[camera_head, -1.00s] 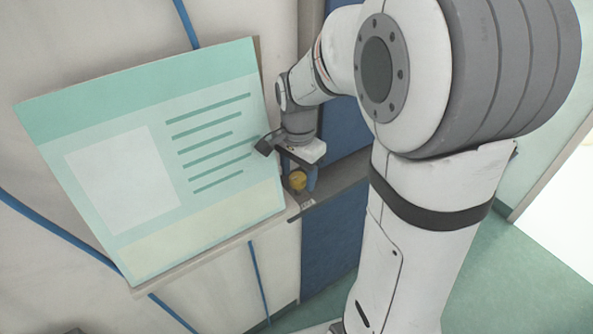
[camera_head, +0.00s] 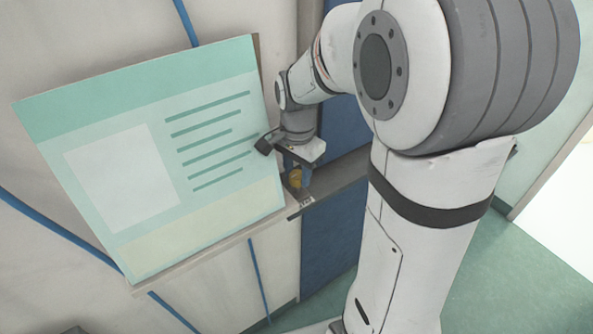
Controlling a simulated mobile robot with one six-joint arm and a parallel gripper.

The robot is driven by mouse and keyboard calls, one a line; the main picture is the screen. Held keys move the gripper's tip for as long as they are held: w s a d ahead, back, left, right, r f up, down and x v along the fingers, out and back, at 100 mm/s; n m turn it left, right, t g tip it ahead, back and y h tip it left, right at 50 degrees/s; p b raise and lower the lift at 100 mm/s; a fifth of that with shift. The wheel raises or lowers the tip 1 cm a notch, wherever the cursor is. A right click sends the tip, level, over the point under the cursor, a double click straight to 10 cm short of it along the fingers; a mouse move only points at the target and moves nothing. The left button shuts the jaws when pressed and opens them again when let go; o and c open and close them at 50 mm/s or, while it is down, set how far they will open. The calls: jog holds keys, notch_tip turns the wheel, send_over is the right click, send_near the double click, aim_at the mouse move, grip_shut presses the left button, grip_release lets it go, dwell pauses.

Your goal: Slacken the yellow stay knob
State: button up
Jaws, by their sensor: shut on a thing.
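The yellow stay knob (camera_head: 296,178) shows small at the right end of the ledge, beside the lower right edge of the big board. My gripper (camera_head: 299,176) is at the knob, its fingers shut on it. One blue-grey finger covers the right part of the knob, so only its left part shows.
A large pale green board (camera_head: 225,170) leans on a ledge (camera_head: 215,248) close to the left of my gripper. A blue panel (camera_head: 335,240) stands below and right of the knob. Green floor (camera_head: 455,270) is clear at the right.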

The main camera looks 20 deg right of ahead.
aim_at(298, 174)
jog(key=shift+n, duration=0.3)
jog(key=n+b, duration=0.1)
jog(key=n, duration=0.1)
jog(key=shift+n, duration=0.4)
jog(key=shift+n+b, duration=0.45)
jog(key=shift+n, duration=1.55)
jog(key=o, duration=1)
notch_tip(298, 174, up, 8)
jog(key=p, duration=0.6)
jog(key=shift+d, duration=0.15)
